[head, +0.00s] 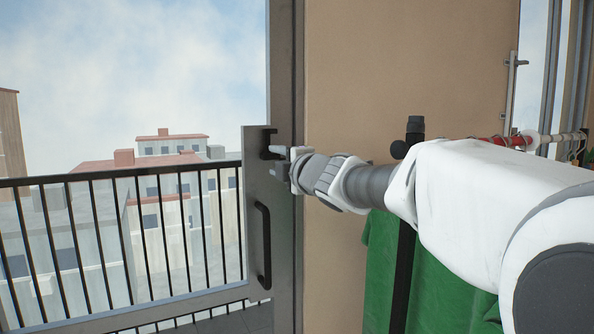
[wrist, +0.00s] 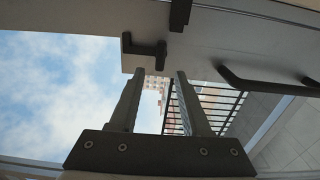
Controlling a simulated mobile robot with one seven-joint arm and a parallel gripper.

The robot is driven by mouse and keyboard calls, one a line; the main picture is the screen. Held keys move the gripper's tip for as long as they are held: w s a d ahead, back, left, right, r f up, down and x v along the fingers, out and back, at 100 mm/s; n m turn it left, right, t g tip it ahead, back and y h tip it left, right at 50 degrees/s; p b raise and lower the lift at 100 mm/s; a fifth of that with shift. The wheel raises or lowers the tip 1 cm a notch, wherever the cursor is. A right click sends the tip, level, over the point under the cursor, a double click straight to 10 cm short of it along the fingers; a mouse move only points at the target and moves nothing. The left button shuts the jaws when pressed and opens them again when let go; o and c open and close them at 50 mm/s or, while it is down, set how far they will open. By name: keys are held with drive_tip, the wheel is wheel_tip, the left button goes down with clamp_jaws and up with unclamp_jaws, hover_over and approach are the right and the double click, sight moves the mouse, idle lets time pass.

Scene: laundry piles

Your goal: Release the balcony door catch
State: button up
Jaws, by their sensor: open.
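The balcony door catch (head: 267,142) is a small black hooked piece at the top of the grey door panel. It also shows in the wrist view (wrist: 146,48), just beyond my fingertips. My gripper (head: 284,151) is close to the catch, reaching in from the right. In the wrist view my gripper (wrist: 156,76) is open, with a clear gap between the fingers and nothing held. I cannot tell whether a fingertip touches the catch. The black door handle (head: 263,246) is below the catch, and also in the wrist view (wrist: 262,82).
The tan wall (head: 400,70) is behind my arm. A green cloth (head: 440,285) and a black pole (head: 404,270) stand under the arm. A rail with red parts (head: 508,140) is at the right. The balcony railing (head: 130,174) lies beyond the door, with buildings behind.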

drive_tip(key=p+v, duration=0.1)
drive_tip(key=v, duration=1.2)
drive_tip(key=shift+p, duration=0.4)
drive_tip(key=s+d+f+m+g+h, duration=0.3)
drive_tip(key=s+d+f+m+h, duration=0.65)
drive_tip(key=m, duration=0.55)
drive_tip(key=s+a+f+m+g+y, duration=0.25)
drive_tip(key=s+f+m+g, duration=0.55)
drive_tip(key=s+f, duration=0.65)
wheel_tip(320, 180, up, 16)
drive_tip(key=p, duration=1.5)
drive_tip(key=shift+s+d+p, duration=0.15)
drive_tip(key=shift+s+p, duration=0.15)
